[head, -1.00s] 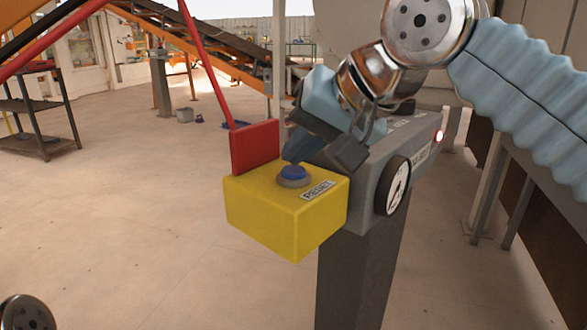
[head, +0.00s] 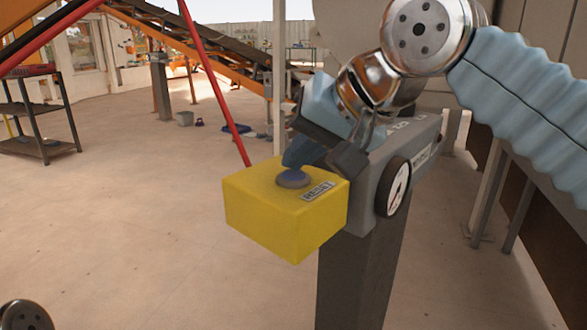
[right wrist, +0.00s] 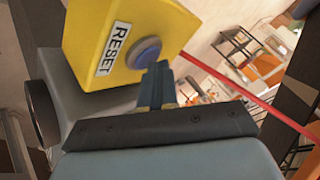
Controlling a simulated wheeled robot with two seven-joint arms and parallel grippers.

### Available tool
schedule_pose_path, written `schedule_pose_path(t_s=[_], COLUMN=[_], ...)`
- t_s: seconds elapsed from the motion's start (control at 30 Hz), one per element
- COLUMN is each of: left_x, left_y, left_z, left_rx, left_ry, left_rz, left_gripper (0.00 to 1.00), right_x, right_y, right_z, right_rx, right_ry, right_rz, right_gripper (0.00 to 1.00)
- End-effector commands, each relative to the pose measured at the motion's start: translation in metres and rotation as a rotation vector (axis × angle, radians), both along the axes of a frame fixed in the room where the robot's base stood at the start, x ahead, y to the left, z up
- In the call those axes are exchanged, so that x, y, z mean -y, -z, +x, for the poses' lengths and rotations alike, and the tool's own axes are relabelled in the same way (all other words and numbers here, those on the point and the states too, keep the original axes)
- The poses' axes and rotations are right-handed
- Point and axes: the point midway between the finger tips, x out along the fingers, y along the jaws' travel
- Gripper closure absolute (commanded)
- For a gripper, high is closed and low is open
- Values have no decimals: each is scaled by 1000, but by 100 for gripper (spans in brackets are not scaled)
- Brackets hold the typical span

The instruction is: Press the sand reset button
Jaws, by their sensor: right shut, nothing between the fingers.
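The blue reset button (head: 290,180) sits in a grey ring on top of the yellow box (head: 265,215), beside a RESET label (head: 317,191). The button looks low in its ring. My right gripper (head: 292,163) is shut and empty, its fingertips pointing down at the button and covering its far part. They appear to touch it. In the right wrist view the shut fingertips (right wrist: 160,72) are at the edge of the blue button (right wrist: 143,52). My left gripper is not in view.
The yellow box is fixed to a grey housing with a round gauge (head: 398,188) on a grey post (head: 360,270). A long red bar (head: 215,85) runs down behind the box. A dark shelf (head: 38,115) stands far left. The floor to the left is clear.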

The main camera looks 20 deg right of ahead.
Motion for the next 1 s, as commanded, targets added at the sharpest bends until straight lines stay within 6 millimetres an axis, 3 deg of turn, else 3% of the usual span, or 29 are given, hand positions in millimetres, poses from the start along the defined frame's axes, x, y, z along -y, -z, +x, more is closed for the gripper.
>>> schedule_pose_path(t_s=[0.33,0.7,1.0], left_x=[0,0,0], left_y=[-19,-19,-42], left_z=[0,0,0], left_rx=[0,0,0], left_ry=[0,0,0], left_rz=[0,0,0], left_gripper=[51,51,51], right_x=[0,0,0], right_y=[-18,-19,-48], right_z=[0,0,1], right_rx=[-1,0,0], right_ry=[0,0,0], right_rz=[-1,0,0], right_gripper=[100,100,100])
